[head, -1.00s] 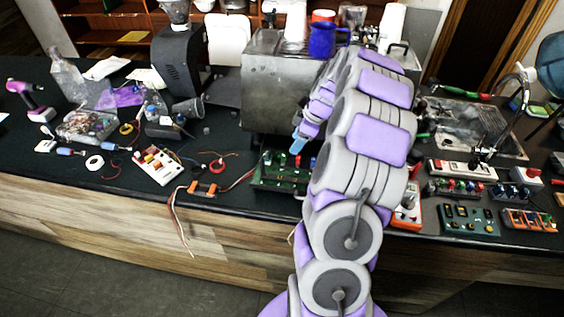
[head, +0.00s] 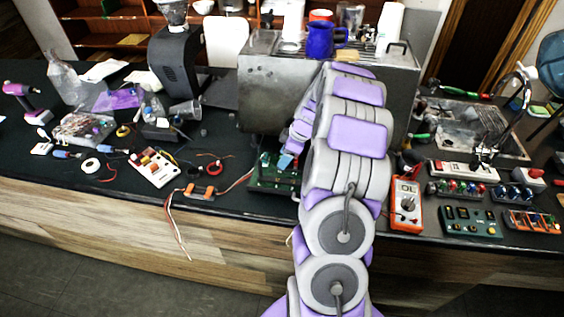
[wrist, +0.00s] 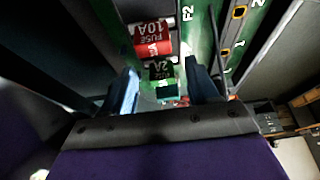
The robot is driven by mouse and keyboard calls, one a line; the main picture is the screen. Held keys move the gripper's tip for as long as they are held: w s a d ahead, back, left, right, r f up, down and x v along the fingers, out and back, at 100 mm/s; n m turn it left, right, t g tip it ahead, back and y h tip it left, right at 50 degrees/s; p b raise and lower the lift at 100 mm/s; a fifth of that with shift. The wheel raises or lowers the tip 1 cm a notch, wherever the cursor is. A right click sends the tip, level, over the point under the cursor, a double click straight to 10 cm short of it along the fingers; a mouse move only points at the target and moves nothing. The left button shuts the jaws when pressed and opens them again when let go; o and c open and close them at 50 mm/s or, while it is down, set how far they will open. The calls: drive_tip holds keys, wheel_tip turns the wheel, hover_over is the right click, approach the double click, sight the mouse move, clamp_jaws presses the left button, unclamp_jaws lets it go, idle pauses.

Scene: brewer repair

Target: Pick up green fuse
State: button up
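In the wrist view the green fuse (wrist: 161,70), dark with "FUSE 2A" markings, sits on the green circuit board (wrist: 190,40). A teal part (wrist: 167,91) shows just below it. A red fuse marked 10A (wrist: 152,37) is beyond it. My gripper (wrist: 163,74) is open, with one blue finger on each side of the green fuse and a gap on both sides. In the head view the board (head: 262,183) lies in front of the metal machine. My gripper's blue tip (head: 286,161) is low over it, and my arm hides part of the board.
The metal brewer (head: 290,85) stands close behind the board, with a blue pitcher (head: 321,40) on top. An orange multimeter (head: 406,203) is to the right. Wires and an orange clip (head: 200,191) lie left. The counter's front edge is near.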

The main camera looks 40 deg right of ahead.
clamp_jaws()
idle(0.3)
drive_tip(key=shift+r, duration=0.1)
